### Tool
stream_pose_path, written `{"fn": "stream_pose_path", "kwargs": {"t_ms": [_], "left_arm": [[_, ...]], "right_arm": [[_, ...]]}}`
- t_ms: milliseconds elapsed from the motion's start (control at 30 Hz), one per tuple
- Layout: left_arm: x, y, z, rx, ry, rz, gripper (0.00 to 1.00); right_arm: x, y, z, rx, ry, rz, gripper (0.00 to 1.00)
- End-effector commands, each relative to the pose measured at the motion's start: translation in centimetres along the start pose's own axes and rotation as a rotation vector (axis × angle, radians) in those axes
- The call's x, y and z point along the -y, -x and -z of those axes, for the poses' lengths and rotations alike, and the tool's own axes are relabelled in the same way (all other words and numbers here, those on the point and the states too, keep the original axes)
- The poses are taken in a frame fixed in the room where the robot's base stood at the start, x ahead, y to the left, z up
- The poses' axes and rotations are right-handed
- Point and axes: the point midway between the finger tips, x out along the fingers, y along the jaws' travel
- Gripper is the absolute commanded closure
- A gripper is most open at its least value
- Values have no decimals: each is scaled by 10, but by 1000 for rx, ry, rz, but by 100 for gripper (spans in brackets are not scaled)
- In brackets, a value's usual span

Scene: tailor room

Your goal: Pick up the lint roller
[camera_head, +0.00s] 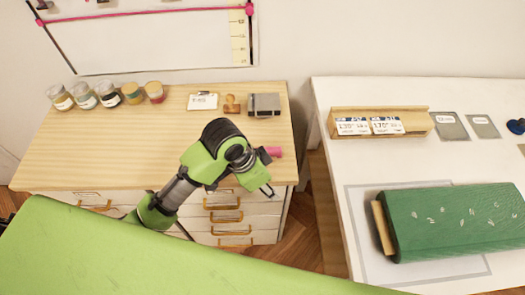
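A small pink object (273,151), which may be part of the lint roller, shows at the front right of the light wooden tabletop (130,147). My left arm hides the rest of it, so I cannot tell its full shape. My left gripper (266,190) is in front of the table edge, just below the pink object in the picture. Its thin dark fingers point down and to the right. They are small here, and I cannot tell whether they are open or shut. My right gripper is not in view.
Several jars (107,94) stand at the back left of the wooden table. A white card (203,101), a stamp (232,105) and a grey box (264,104) stand at the back right. A white table (345,165) with a green fabric roll (455,222) is to the right.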

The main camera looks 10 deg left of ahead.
Motion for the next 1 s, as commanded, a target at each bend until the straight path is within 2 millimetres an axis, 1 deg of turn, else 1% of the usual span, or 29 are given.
{"fn": "stream_pose_path", "kwargs": {"t_ms": [33, 167, 200, 300, 433, 500, 633, 700, 767, 867, 1000], "left_arm": [[11, 7, 12, 18, -59, 3, 65], [32, 26, 30, 95, -199, -10, 65], [40, 34, 34, 122, -236, -12, 65], [63, 56, 41, 192, -310, -11, 65], [90, 85, 46, 271, -365, -10, 65], [102, 99, 48, 302, -379, -10, 65], [115, 117, 49, 338, -392, -12, 65], [118, 121, 49, 348, -394, -13, 65], [120, 118, 47, 352, -393, -15, 65], [120, 105, 41, 356, -393, -19, 65], [122, 78, 32, 354, -393, -18, 65]], "right_arm": [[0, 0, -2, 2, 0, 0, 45], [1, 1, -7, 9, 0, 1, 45], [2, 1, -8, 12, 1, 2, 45], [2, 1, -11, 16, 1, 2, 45], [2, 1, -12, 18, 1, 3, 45], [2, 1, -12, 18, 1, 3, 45], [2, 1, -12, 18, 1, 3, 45], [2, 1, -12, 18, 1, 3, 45], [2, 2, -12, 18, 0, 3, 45], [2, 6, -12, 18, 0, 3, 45], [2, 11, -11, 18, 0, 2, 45]]}}
